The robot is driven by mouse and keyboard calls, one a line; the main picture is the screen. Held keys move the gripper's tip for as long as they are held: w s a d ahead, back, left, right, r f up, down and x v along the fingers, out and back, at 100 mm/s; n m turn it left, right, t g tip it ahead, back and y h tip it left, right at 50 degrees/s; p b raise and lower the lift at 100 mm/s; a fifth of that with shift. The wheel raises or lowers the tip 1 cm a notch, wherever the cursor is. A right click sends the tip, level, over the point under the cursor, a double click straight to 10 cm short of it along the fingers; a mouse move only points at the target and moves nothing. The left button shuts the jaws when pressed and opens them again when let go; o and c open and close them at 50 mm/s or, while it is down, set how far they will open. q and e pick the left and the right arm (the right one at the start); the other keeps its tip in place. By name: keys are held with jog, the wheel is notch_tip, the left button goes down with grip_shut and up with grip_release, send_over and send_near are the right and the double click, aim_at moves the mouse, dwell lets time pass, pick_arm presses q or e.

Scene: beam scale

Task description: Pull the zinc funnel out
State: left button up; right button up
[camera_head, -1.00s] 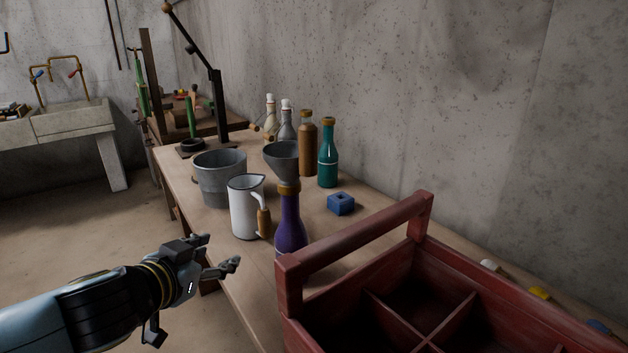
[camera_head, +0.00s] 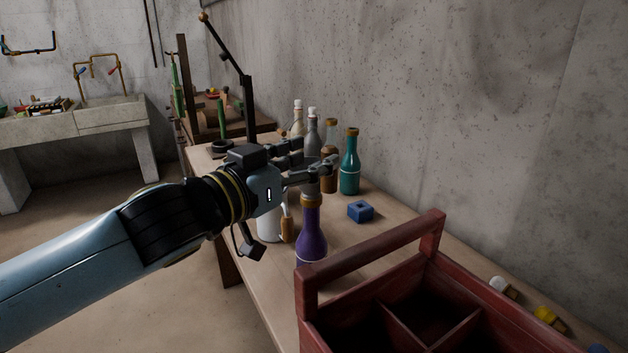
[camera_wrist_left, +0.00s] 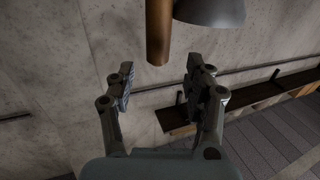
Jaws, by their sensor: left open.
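The grey zinc funnel (camera_head: 311,188) stands in the neck of the purple bottle (camera_head: 311,240). In the head view, my left gripper's fingers hide most of it, and only its lower part shows above the cork-coloured collar. My left gripper (camera_head: 314,158) is open, its fingers pointing right at the funnel's height. In the left wrist view, the two fingers (camera_wrist_left: 160,85) are apart with nothing between them. A grey flared shape that looks like the funnel (camera_wrist_left: 212,12) is at the top edge, beside a brown cylinder (camera_wrist_left: 158,30). I cannot tell whether any finger touches the funnel.
A white jug (camera_head: 269,226) stands left of the purple bottle, partly behind my gripper. A teal bottle (camera_head: 350,172), a brown bottle (camera_head: 329,180) and pale bottles stand behind. A blue block (camera_head: 360,211) lies to the right. A red crate (camera_head: 372,262) fills the front.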

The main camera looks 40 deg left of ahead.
aim_at(325, 154)
pick_arm(q)
jog(key=w, duration=0.1)
jog(key=w+p, duration=0.1)
jog(key=w, duration=0.1)
jog(key=w+p, duration=0.1)
jog(key=shift+w+d, duration=0.2)
jog(key=shift+d, duration=0.1)
jog(key=shift+w+f, duration=0.15)
jog(key=shift+w, duration=0.1)
jog(key=shift+s, duration=0.1)
jog(key=shift+c, duration=0.3)
grip_shut()
